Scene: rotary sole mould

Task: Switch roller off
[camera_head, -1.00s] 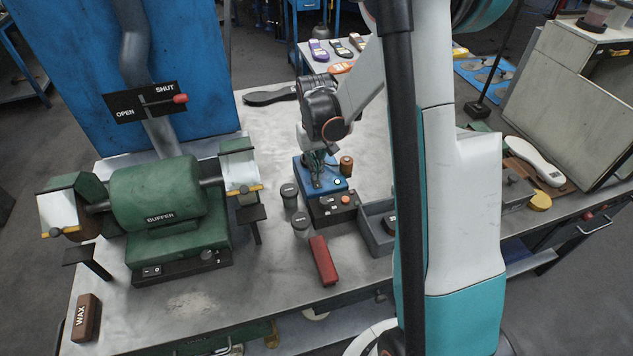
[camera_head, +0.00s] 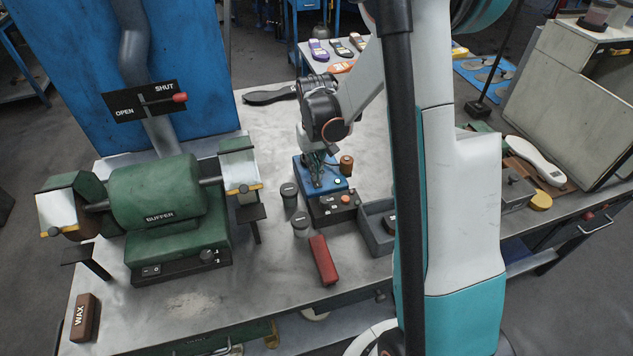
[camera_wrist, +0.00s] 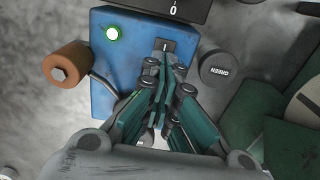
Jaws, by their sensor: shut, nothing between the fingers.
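The roller unit is a blue box (camera_head: 302,172) with an orange-brown roller (camera_head: 346,165) at its right side in the head view. A small dark switch marked I (camera_wrist: 164,45) sits on the box. My gripper (camera_wrist: 163,62) is shut and empty, with its fingertips right at this switch. Whether they touch it I cannot tell. In the head view my gripper (camera_head: 317,183) is over the blue box and hides part of its top.
A black control box (camera_head: 334,208) stands in front of the blue box. Dark-lidded jars (camera_head: 300,226) stand to its left, one labelled GREEN (camera_wrist: 221,68). A red block (camera_head: 323,261) lies nearer the front, a grey tray (camera_head: 376,238) to the right, and the green buffer (camera_head: 160,195) farther left.

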